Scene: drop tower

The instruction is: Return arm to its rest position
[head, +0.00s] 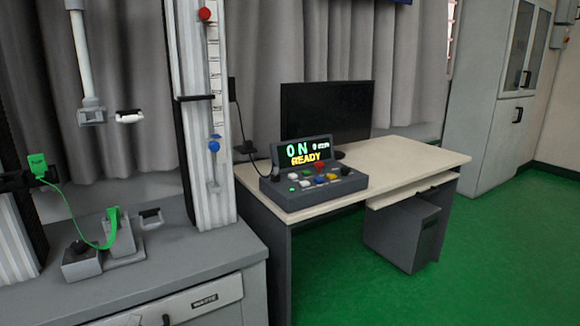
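Neither of my grippers nor my arms shows in the head view. The drop tower stands on a grey bench (190,262) at the left. It has a tall ribbed white column (209,185) with a red knob (205,14) near the top and a blue knob (214,146) lower down. A pale vertical rod (84,50) hangs from above, with a grey block (91,113) at its end. A white handle (130,117) is beside that block. A green cable (75,216) runs from a green plug (38,168) down to a green piece (113,226) on a small grey fixture (124,246).
A desk (420,158) holds a control console (313,188) reading "ON" and "READY", with several coloured buttons. A dark monitor (328,112) stands behind it. A computer case (404,236) is under the desk. A grey cabinet (492,110) stands at right. Green floor (510,255) is clear at right.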

